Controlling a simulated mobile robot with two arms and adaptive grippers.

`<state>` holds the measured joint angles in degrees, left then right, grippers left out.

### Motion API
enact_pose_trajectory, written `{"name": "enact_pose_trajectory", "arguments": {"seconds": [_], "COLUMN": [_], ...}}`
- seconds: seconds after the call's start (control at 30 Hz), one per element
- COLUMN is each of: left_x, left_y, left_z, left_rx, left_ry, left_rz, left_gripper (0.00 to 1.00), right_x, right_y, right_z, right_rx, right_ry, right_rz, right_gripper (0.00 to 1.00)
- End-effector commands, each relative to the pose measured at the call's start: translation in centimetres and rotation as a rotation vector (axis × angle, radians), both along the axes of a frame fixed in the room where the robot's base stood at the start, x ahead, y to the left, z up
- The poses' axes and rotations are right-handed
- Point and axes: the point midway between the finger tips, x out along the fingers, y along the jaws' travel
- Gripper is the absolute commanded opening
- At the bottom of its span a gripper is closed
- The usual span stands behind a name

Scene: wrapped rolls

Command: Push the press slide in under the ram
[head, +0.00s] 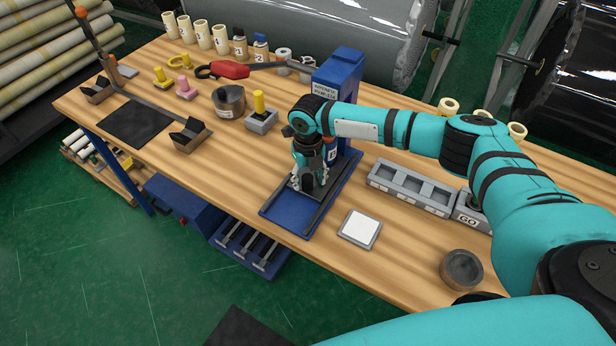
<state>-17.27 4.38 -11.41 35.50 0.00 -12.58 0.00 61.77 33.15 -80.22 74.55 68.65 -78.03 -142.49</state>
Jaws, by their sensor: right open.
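The blue press stands at the table's front middle, with its column (343,66) behind my right arm and its flat base (272,212) reaching to the front edge. The dark press slide (291,196) lies on the base between two rails, towards the front end. My right gripper (308,186) points down just over the slide, open. I cannot tell whether its fingers touch the slide. The ram is hidden behind my right arm. My left gripper is not in view.
A white-topped pad (360,229) lies right of the press base, and a grey compartment tray (410,187) lies behind it. A round grey cup (461,269) stands front right.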

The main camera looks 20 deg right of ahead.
Motion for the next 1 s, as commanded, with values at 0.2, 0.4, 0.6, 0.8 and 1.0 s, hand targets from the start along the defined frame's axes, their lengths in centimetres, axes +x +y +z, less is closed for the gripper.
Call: {"name": "enact_pose_trajectory", "arguments": {"seconds": [0.2, 0.4, 0.6, 0.8, 1.0], "left_x": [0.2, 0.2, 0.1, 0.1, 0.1], "left_y": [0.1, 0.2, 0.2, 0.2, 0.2], "left_z": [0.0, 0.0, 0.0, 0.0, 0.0], "left_rx": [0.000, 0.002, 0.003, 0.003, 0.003], "left_ry": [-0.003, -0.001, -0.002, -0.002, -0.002], "left_rz": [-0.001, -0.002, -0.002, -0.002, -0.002], "left_gripper": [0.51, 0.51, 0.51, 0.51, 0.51], "right_x": [0.0, 0.1, 0.0, 0.0, 0.0], "right_y": [0.0, 0.1, 0.0, 0.0, 0.0], "right_z": [2.0, 6.3, 10.0, 11.8, 12.0], "right_rx": [0.002, 0.002, 0.000, 0.000, 0.000], "right_ry": [-0.002, -0.004, -0.002, -0.001, 0.000], "right_rz": [0.000, 0.001, 0.000, -0.001, -0.001], "right_gripper": [0.51, 0.51, 0.51, 0.51, 0.51]}}
